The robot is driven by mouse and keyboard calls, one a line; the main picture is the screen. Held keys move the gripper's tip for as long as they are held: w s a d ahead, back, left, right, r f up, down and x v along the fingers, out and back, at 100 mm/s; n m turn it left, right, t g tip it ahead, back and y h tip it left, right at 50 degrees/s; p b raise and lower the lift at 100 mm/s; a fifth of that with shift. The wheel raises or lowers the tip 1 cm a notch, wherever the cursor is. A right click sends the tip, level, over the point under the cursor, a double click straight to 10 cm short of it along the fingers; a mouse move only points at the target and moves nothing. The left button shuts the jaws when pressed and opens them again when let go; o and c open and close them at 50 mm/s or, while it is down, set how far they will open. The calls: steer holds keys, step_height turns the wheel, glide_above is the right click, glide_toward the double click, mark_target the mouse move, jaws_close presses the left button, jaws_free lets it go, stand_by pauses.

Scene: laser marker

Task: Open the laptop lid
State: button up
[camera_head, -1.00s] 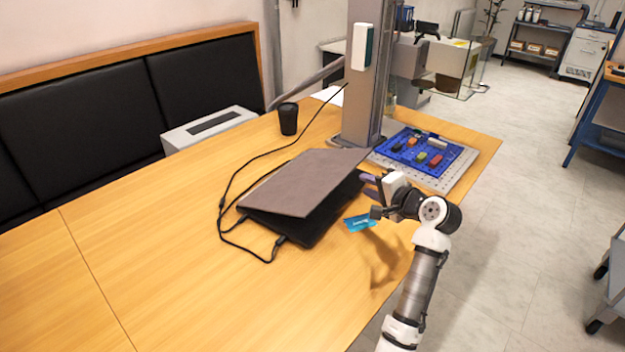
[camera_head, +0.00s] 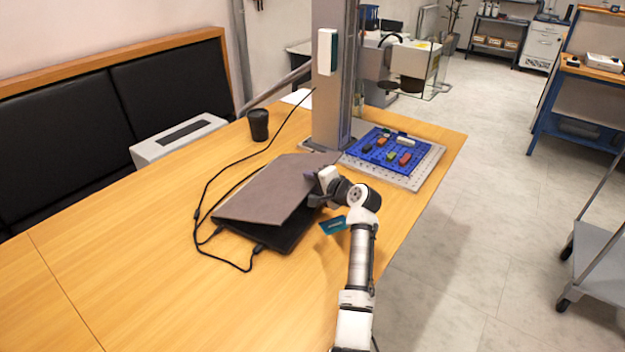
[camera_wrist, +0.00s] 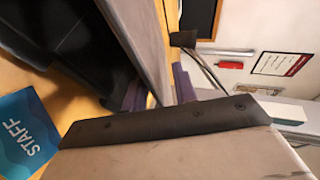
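The laptop lid (camera_head: 268,190) is grey-brown and partly raised, tilted above the dark laptop base (camera_head: 285,240) on the wooden table. In the wrist view the lid (camera_wrist: 140,40) is a slanted panel whose edge passes between my two purple fingertips. My gripper (camera_head: 313,188) is at the lid's right edge, with its fingers apart, one on each side of the lid. The wrist view shows my gripper (camera_wrist: 158,90) with a slight gap beside the lid, though contact is hard to judge. The far part of the keyboard is hidden under the lid.
A blue STAFF card (camera_head: 333,226) lies just right of the laptop. Black cables (camera_head: 203,205) run along its left. A black cup (camera_head: 258,124), a grey column (camera_head: 330,100) and a blue board with small parts (camera_head: 380,150) stand behind. The table's left front is clear.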

steer(key=c, duration=0.6)
jaws_close()
steer(key=shift+w+r, duration=0.1)
